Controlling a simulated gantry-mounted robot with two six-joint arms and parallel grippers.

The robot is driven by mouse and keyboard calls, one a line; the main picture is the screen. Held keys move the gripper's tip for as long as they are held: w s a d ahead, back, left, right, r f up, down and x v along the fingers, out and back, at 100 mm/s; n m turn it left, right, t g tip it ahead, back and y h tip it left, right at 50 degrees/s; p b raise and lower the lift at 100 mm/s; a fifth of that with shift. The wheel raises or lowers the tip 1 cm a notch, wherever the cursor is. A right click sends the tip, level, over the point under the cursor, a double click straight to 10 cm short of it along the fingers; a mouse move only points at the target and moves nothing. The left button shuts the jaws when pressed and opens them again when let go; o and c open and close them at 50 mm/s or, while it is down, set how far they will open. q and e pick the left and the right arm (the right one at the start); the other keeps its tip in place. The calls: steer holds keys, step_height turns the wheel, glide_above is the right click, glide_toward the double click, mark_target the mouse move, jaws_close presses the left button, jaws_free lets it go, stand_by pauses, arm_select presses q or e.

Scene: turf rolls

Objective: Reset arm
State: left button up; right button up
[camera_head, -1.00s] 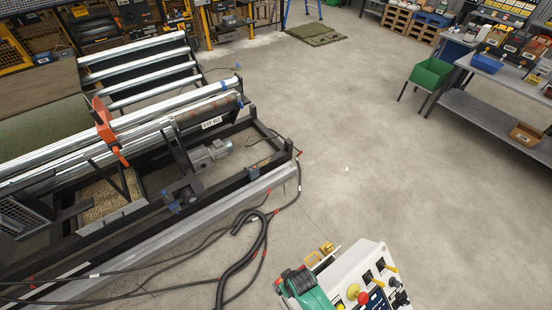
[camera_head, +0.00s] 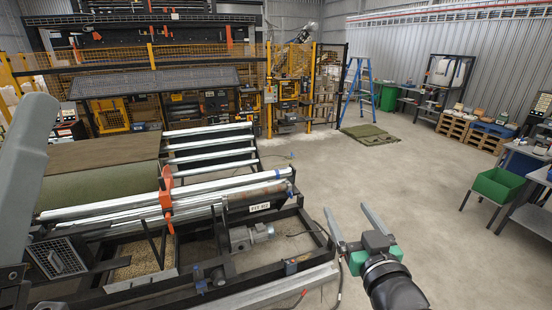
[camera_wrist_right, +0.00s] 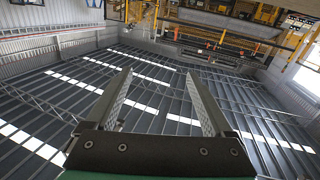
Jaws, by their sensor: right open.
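My right gripper (camera_head: 346,208) is raised at the lower middle of the head view, to the right of the roller machine. Its two long grey fingers are spread wide apart with nothing between them. In the right wrist view the same gripper (camera_wrist_right: 159,72) shows open and empty, with the hall's roof beyond its fingers. A grey link of my left arm stands at the left edge of the head view. My left gripper does not show.
The roller machine (camera_head: 264,206) carries green turf (camera_head: 100,180) at the left. A green bin (camera_head: 497,185) stands at the right, near a grey bench. A blue stepladder (camera_head: 358,92) and a turf piece (camera_head: 369,134) are farther back. The middle floor is clear.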

steer(key=s+d+r+t, duration=0.2)
steer(key=s+r+t, duration=0.35)
steer(key=r, duration=0.95)
steer(key=s+r+t, duration=0.2)
steer(key=s+r, duration=0.3)
steer(key=s, duration=0.3)
steer(key=s+r+m+t, duration=0.1)
steer(key=s+r+t, duration=0.1)
steer(key=s+r, duration=0.4)
steer(key=s+d, duration=0.1)
steer(key=s, duration=0.2)
steer(key=shift+r, duration=0.15)
